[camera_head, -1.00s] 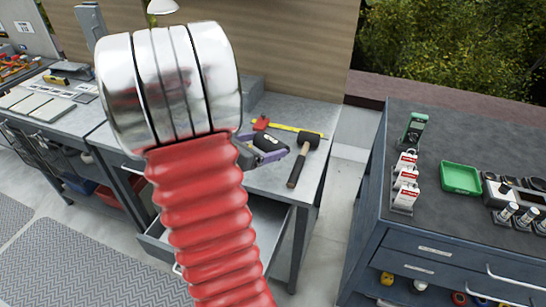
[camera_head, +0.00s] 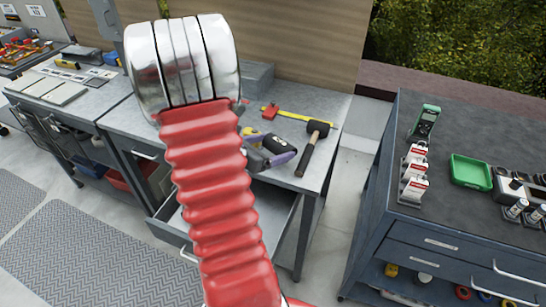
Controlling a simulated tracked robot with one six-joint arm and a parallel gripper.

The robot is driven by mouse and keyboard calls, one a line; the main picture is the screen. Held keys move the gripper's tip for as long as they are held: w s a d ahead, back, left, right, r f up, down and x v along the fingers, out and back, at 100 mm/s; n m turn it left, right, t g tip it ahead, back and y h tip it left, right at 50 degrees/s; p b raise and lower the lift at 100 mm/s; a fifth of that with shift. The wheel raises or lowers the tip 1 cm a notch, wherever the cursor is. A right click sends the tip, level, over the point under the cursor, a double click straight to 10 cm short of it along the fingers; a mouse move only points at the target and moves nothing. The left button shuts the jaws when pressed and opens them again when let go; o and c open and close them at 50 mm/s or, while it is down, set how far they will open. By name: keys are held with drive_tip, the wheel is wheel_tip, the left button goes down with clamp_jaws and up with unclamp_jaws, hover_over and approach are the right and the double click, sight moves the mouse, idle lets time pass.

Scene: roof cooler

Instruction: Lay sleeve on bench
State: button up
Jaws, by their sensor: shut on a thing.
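The grey workbench (camera_head: 233,182) stands ahead, with a drawer pulled open under its top. My arm, with red ribbed covering and a bright metal joint, rises in front and covers part of the bench. My gripper does not show; it is hidden behind the arm or outside the picture. I cannot make out a sleeve in this view, nor what is in the gripper.
A black mallet (camera_head: 311,150), a purple and black tool (camera_head: 280,150) and a yellow strip with a red part (camera_head: 300,117) lie on the bench. A dark cabinet (camera_head: 470,130) stands right, with a green tray (camera_head: 470,171) and several items on top.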

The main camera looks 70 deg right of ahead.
drive_tip(key=shift+f, duration=0.1)
drive_tip(key=shift+f, duration=2)
drive_tip(key=shift+f, duration=0.1)
drive_tip(key=o, duration=0.9)
drive_tip(key=v, duration=1.2)
